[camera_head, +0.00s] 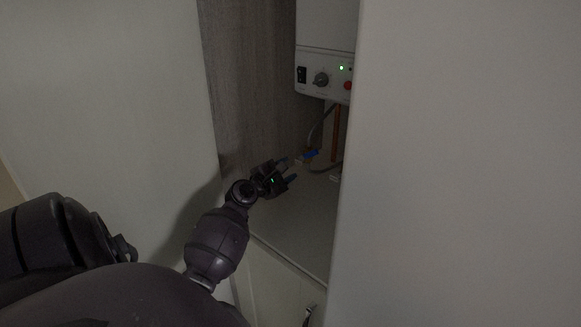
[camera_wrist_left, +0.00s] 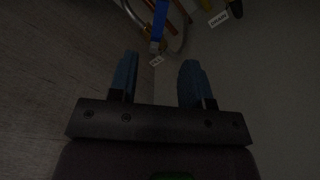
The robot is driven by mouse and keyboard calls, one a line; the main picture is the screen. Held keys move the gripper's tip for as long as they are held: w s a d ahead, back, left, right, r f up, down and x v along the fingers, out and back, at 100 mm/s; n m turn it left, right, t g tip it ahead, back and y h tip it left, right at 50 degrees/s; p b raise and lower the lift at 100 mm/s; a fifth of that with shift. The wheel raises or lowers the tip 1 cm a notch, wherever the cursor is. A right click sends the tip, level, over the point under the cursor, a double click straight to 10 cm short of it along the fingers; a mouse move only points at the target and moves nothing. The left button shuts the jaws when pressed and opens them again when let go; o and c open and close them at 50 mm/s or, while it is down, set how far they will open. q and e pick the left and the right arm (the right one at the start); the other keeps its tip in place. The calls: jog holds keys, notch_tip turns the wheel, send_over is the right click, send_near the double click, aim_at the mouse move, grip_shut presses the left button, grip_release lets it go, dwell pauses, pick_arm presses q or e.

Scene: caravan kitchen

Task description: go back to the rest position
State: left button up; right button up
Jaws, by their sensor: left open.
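My left gripper (camera_head: 290,171) reaches into a narrow, dim compartment in the head view. In the left wrist view its two blue-tipped fingers (camera_wrist_left: 158,82) stand apart with nothing between them. A blue valve handle (camera_head: 311,154) is just beyond the fingertips; it also shows in the left wrist view (camera_wrist_left: 159,20), ahead of the gap and apart from the fingers. My left arm comes in from the lower left. My right gripper is not in view.
Pale panels (camera_head: 455,160) and (camera_head: 110,110) flank the opening closely. The compartment floor (camera_head: 300,222) is clear in front.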

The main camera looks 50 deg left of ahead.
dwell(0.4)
pick_arm(q)
jog(key=shift+d, duration=0.1)
